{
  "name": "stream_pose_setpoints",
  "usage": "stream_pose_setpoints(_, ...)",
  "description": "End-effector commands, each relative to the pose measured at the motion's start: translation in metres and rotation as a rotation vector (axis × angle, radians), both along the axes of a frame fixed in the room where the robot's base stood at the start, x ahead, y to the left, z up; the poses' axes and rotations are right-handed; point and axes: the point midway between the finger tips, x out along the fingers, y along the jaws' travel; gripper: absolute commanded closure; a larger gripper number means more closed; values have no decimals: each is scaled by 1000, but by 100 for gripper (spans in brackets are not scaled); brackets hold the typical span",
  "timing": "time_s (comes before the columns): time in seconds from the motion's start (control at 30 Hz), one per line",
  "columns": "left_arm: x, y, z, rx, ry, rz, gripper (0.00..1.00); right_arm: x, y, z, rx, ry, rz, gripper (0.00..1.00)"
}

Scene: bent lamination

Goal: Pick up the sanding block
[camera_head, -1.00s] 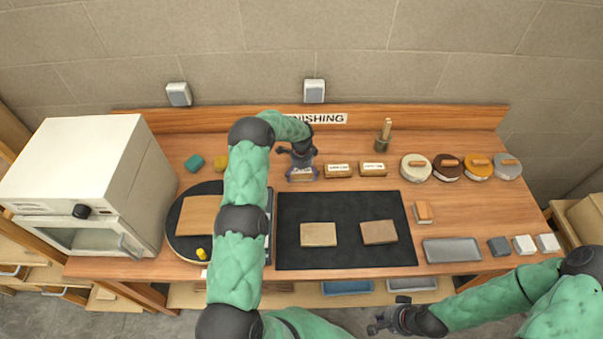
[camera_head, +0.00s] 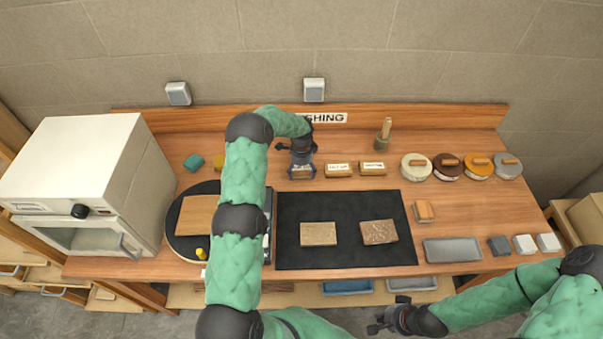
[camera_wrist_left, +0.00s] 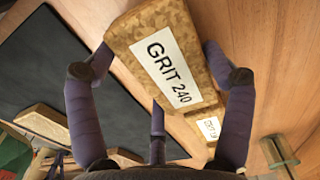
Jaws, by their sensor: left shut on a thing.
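A tan sanding block (camera_wrist_left: 165,55) with a white "GRIT 240" label lies between the fingers of my left gripper (camera_wrist_left: 160,85) in the left wrist view. In the head view my left gripper (camera_head: 302,168) is at the leftmost block of the row at the back of the bench, shut on it. The block (camera_head: 301,174) is partly hidden by the fingers there, and I cannot tell if it is clear of the bench. My right gripper (camera_head: 380,322) is empty in front of the bench, its fingers apart.
Two more labelled blocks, a middle one (camera_head: 338,170) and a right one (camera_head: 373,169), stand beside it. A black mat (camera_head: 347,258) carries two flat pieces. A white oven (camera_head: 100,170) stands left. Several round pots (camera_head: 416,167) and a grey tray (camera_head: 452,250) are at right.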

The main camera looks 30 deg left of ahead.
Motion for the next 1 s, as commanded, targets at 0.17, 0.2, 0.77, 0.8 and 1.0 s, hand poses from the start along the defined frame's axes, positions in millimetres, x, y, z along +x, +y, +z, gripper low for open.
stream_pose_setpoints(0.17,-8,-1,25,0,-1,-1,51,0,0,-4,0,0,0,100)
stream_pose_setpoints(0.2,-12,-2,30,0,0,-1,51,0,0,-4,0,0,0,100)
stream_pose_setpoints(0.77,-81,-13,88,1,-1,0,51,0,0,-11,0,0,0,100)
stream_pose_setpoints(0.8,-87,-14,90,1,-1,-1,51,0,0,-11,0,0,0,100)
stream_pose_setpoints(1.0,-112,-18,102,0,-1,0,51,0,0,-13,0,0,0,100)
